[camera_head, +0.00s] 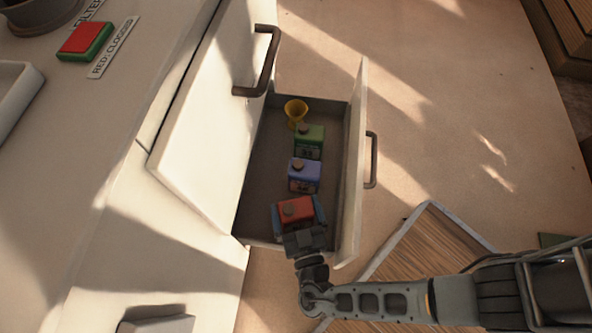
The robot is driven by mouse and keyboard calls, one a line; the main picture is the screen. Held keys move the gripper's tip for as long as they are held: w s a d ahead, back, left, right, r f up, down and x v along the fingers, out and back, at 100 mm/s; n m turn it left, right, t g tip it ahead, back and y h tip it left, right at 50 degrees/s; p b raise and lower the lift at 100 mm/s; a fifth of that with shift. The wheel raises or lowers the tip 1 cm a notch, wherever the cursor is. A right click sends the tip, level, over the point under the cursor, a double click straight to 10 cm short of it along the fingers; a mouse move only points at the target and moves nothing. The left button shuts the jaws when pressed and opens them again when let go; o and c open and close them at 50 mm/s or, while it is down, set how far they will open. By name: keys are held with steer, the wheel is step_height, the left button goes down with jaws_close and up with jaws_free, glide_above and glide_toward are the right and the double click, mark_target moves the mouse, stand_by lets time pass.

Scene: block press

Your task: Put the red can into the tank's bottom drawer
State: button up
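The red can (296,211) is a boxy red canister with a brown cap, at the near end of the open drawer (353,170). My gripper (298,206) has a blue-grey finger on each side of the red can, and both look to be against it. I cannot tell whether the can's underside touches the drawer floor. A blue can (304,176) and a green can (309,140) stand in a row beyond it in the drawer. The drawer is pulled out from the white tank body (190,150).
A yellow funnel-like piece (296,110) is at the drawer's far end. A dark handle (262,62) sticks out from the white panel above the drawer. A wood-topped panel (425,245) lies at the lower right.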

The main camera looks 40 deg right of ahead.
steer(key=shift+s+a+r, duration=0.1)
steer(key=shift+s, duration=0.05)
steer(key=p+v, duration=0.1)
steer(key=v, duration=1)
steer(key=shift+s, duration=0.35)
steer(key=shift+a, duration=0.15)
step_height(320, 180, up, 9)
steer(key=p, duration=0.9)
steer(key=shift+r+p, duration=0.3)
steer(key=shift+r, duration=0.2)
